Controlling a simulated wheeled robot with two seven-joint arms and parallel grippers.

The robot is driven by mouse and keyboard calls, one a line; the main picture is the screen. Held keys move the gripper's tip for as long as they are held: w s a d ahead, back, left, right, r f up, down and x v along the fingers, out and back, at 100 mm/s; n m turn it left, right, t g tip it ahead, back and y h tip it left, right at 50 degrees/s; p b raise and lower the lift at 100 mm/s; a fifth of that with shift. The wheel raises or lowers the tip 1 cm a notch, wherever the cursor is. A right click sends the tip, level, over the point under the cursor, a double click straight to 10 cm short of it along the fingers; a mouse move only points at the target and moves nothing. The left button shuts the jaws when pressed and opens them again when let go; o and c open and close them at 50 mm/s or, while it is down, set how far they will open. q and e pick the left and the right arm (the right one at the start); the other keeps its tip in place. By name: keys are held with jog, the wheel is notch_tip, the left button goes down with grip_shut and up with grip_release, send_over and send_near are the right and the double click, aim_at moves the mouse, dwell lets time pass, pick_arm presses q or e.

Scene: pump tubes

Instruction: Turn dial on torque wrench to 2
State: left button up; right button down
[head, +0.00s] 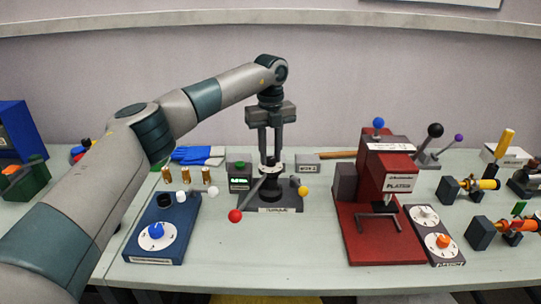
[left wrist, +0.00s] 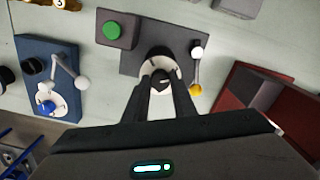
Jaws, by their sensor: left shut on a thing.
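The torque wrench device (head: 283,196) stands mid-table on a dark base with a label that seems to read "TORQUE". On top is a white dial (head: 262,169) with a dark knob; the dial also shows in the left wrist view (left wrist: 154,68). My left gripper (head: 270,158) points straight down from above, its fingers shut on the knob (left wrist: 161,84) at the middle of the dial. The fingers hide part of the knob and dial, and I cannot read the dial's setting. A rod with a red ball (head: 235,215) reaches out front left. My right gripper is not in view.
A box with a green button (head: 240,180) and lit display adjoins the device on the left. A blue dial box (head: 170,222) stands further left. A red press (head: 382,195) and a two-dial panel (head: 432,235) stand right. The table's front middle is clear.

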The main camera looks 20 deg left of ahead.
pick_arm(q)
jog(key=shift+w+r+n, duration=0.1)
jog(key=shift+r+n, duration=0.05)
jog(key=shift+n, duration=0.95)
jog(key=shift+r, duration=0.1)
jog(key=o, duration=1)
jog(key=shift+o, duration=0.2)
